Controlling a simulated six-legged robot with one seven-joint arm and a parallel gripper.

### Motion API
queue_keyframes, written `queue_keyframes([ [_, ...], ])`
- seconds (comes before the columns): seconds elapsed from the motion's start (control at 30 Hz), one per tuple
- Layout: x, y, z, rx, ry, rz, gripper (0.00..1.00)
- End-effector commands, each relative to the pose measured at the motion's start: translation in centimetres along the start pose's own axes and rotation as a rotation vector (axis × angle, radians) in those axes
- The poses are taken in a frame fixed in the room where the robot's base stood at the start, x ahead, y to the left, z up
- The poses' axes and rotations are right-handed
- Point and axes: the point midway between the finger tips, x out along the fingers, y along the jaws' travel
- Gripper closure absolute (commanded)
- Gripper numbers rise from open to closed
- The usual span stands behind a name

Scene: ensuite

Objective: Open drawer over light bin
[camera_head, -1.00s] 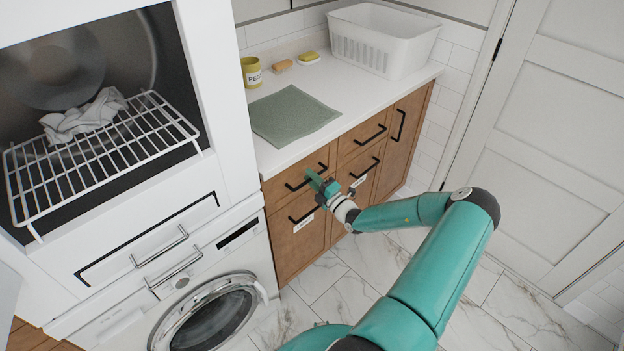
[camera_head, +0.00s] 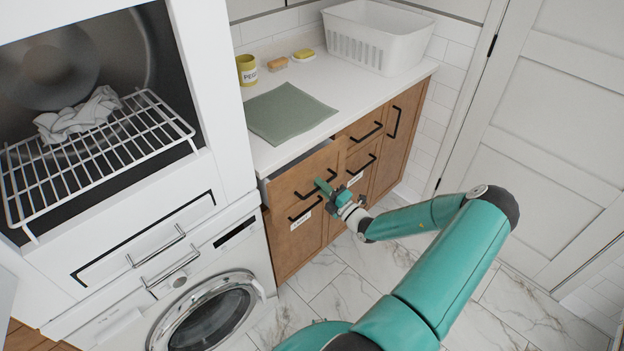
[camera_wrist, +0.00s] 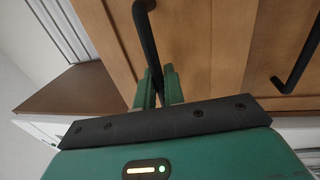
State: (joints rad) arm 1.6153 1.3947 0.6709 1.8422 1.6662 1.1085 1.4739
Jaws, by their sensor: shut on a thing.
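The wooden drawer (camera_head: 287,190) at the top left of the low cabinet stands partly open, its front out from under the counter. My gripper (camera_head: 323,186) is shut on the drawer's black bar handle (camera_head: 306,193). The wrist view shows the black handle (camera_wrist: 147,40) running down between my green fingers (camera_wrist: 158,88). Below the drawer is a front with its own black handle (camera_head: 304,209) and a small white label (camera_head: 300,220), too small to read. The drawer's contents are hidden.
The white counter (camera_head: 345,92) holds a green mat (camera_head: 290,113), a yellow cup (camera_head: 247,70), sponge-like blocks and a white basket (camera_head: 372,40). A washing machine (camera_head: 205,315) stands left of the cabinet. The marble floor (camera_head: 345,285) in front is clear.

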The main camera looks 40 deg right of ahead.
Motion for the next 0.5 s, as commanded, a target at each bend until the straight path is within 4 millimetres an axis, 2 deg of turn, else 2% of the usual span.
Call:
queue_keyframes([
  [0.03,-1.5,0.3,0.1,-0.001,-0.003,-0.003,1.00],
  [0.2,-6.1,1.2,0.2,-0.002,-0.004,-0.003,1.00],
  [0.5,-13.6,2.6,0.1,-0.001,-0.004,-0.002,1.00],
])
